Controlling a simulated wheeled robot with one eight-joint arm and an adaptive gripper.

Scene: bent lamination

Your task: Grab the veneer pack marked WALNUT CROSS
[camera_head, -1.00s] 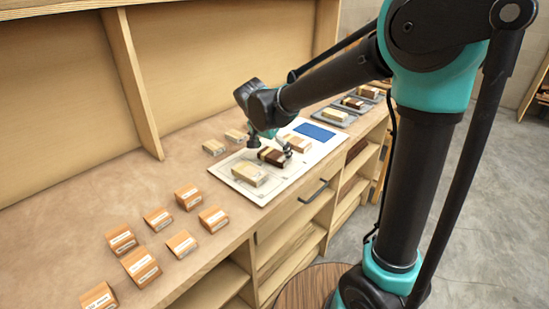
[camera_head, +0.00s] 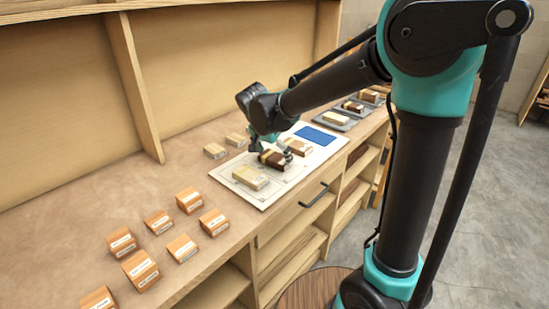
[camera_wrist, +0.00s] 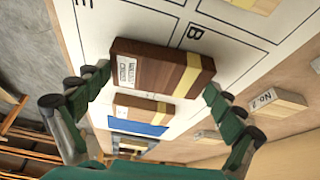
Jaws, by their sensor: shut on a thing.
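The dark brown veneer pack (camera_head: 274,160) with a pale band is on the white board (camera_head: 262,203). In the wrist view the same pack (camera_wrist: 150,68) shows a white label that appears to read WALNUT CROSS. My gripper (camera_wrist: 158,84) has one green finger at each end of the pack and is shut on it. In the head view my gripper (camera_head: 275,149) is low over the board and partly hides the pack. Whether the pack touches the board cannot be told.
A pale pack (camera_head: 250,178) lies left of the held one, and a lighter brown pack (camera_head: 298,147) lies close on its right. A blue patch (camera_head: 315,135) is beyond. Several orange labelled blocks (camera_head: 140,268) stand at the front left of the bench.

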